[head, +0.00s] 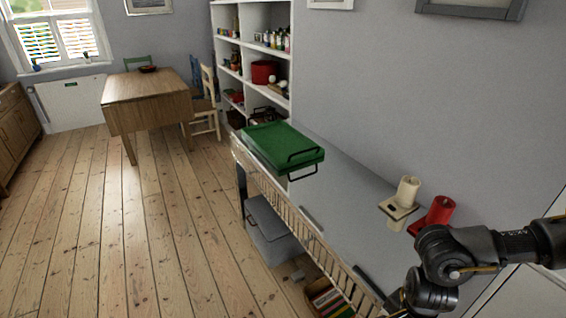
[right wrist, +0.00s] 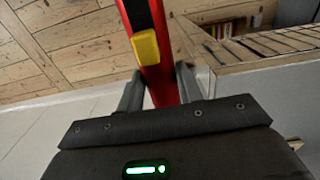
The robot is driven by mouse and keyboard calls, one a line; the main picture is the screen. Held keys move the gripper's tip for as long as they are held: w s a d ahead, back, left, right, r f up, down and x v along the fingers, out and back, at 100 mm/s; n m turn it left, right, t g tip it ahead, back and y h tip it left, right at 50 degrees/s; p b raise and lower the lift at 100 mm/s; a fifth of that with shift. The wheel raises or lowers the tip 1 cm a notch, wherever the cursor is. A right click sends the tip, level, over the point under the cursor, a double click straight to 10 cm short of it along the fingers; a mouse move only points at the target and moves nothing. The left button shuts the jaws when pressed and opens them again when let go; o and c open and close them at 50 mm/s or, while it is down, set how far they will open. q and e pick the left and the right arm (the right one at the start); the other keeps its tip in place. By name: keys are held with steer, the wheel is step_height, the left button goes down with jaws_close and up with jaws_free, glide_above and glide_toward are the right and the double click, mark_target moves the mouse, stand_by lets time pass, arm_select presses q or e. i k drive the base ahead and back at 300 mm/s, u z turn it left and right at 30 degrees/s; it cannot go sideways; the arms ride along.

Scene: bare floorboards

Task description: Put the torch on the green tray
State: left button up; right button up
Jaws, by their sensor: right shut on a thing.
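The green tray (head: 275,143) with dark wire handles sits at the far end of a long grey-topped unit in the head view. The torch (right wrist: 161,86), red with a black strip and a yellow switch, is between the two grey fingers of my right gripper (right wrist: 158,88) in the right wrist view. The gripper is shut on it. The torch points away from the gripper, above the floor beside the unit's slatted edge. In the head view my right arm comes in at the lower right, and the torch cannot be made out there. My left gripper is not in view.
The top between candles and tray is mostly clear. Open floorboards lie left.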

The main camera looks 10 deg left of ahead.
mark_target(268, 143)
steer(key=u, duration=0.15)
steer(key=k, duration=0.4)
steer(key=u, duration=1.15)
steer(key=i, duration=1.05)
steer(key=z, duration=0.45)
